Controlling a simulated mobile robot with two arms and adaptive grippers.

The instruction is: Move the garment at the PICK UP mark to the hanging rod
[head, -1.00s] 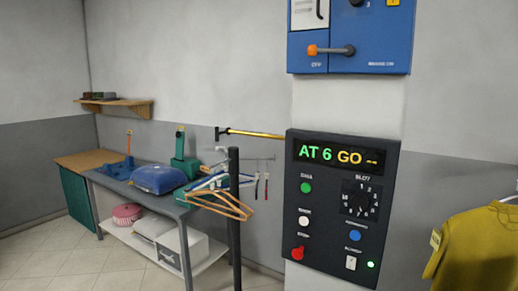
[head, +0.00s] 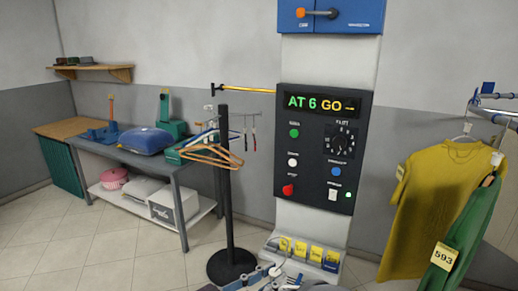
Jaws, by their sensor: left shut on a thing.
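My left gripper (head: 276,271) is at the bottom edge, low in front of the control panel's base. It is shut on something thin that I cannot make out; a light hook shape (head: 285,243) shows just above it. A yellow shirt (head: 440,205) hangs at the right on a hanger, with a green garment (head: 468,235) tagged 593 partly in front of it. Both are by a metal rail (head: 509,97) at the right edge. I cannot see a PICK UP mark. My right gripper is out of view.
A dark control panel (head: 312,190) reads AT 6 GO. Yellow tags (head: 300,252) sit at its base. A black post (head: 228,190) stands to its left, near wooden hangers (head: 213,158). The floor at left is clear.

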